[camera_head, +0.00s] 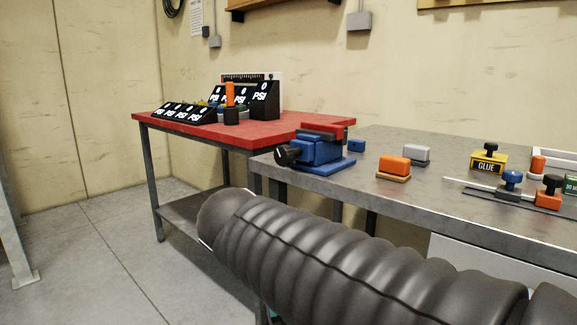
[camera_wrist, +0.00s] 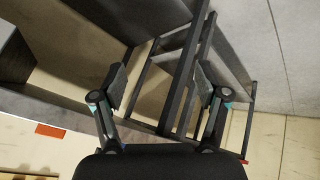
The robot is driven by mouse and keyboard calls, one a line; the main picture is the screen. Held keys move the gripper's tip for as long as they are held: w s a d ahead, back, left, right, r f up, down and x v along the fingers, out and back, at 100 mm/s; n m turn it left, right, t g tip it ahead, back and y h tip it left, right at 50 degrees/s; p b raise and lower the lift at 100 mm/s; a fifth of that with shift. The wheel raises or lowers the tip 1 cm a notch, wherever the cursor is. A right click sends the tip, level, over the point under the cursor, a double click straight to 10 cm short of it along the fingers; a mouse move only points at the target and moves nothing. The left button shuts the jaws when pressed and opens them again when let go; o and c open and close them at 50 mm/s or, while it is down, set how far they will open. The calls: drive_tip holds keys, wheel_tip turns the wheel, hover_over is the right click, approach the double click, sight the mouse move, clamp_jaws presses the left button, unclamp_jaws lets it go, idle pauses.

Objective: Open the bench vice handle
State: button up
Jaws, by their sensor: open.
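The bench vice (camera_head: 320,150) is blue with a red upper part and sits on the near left corner of the grey metal table. Its black handle knob (camera_head: 286,155) sticks out on the left side, over the table edge. My gripper (camera_wrist: 161,80) shows only in the wrist view. Its two fingers are spread apart with nothing between them. Behind them are dark metal legs and floor. I cannot make out the vice handle in the wrist view. In the head view my gripper is hidden, and my dark ribbed arm fills the lower foreground, below and in front of the vice.
A red-topped table (camera_head: 230,130) with black PSI blocks (camera_head: 264,98) stands behind at the left. On the grey table (camera_head: 430,205), right of the vice, are an orange block (camera_head: 394,165), a glue box (camera_head: 487,163) and stamps. Open floor (camera_head: 90,260) lies at left.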

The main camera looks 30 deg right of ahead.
drive_tip(key=w+d+r+m+h+b, duration=0.25)
drive_tip(key=w+r+m+h, duration=0.3)
drive_tip(key=w+r, duration=0.35)
drive_tip(key=m+t+h+b, duration=0.2)
drive_tip(key=m+h, duration=0.3)
drive_tip(key=h, duration=0.1)
approach(280, 156)
drive_tip(key=shift+y, duration=0.25)
drive_tip(key=x, duration=1.2)
drive_tip(key=shift+s+r+p, duration=0.15)
drive_tip(key=shift+r+p, duration=0.15)
drive_tip(key=shift+p, duration=0.05)
drive_tip(key=shift+a, duration=0.1)
drive_tip(key=c, duration=1.2)
